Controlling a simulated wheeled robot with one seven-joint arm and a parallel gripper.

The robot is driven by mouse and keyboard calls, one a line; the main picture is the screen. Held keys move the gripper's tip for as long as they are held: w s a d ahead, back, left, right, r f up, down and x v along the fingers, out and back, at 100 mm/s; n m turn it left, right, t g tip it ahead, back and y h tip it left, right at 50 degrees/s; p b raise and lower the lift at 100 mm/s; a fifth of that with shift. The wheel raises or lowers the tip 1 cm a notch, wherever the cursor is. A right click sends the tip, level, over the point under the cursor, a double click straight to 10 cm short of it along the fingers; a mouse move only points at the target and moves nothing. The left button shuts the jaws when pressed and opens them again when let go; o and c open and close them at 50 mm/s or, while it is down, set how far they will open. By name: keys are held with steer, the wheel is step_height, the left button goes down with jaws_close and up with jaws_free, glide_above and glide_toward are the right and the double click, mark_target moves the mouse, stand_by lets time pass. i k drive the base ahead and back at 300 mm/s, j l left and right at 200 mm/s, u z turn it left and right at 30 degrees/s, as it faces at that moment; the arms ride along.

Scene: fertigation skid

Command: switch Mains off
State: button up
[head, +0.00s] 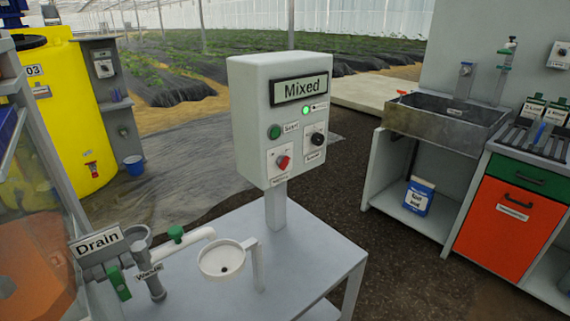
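A grey control box (251,120) stands on a post above a grey table in the middle of the head view. A green lamp (306,110) below the display is lit. A red rotary switch (283,162) sits on a pale plate at the lower left of the box's face, its handle tilted. The label under it is too small to read, so I cannot tell for sure that it is Mains. A green button (274,132) marked "Start" and a black knob (317,139) sit above and to the right. My gripper is not in view.
The grey table (310,250) carries a white cup-like funnel (221,258) and piping with green valve handles beside a "Drain" sign (97,241). A yellow tank (62,110) stands left. A sink (443,115) and an orange-fronted cabinet (507,215) stand right. Dark floor between is clear.

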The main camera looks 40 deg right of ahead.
mark_target(283, 162)
steer(key=l+z, duration=0.2)
steer(key=l, duration=0.25)
steer(key=i+l+z, duration=0.15)
steer(key=l, duration=0.25)
steer(key=i+l+z, duration=0.2)
steer(key=l, duration=0.2)
steer(key=k, duration=0.05)
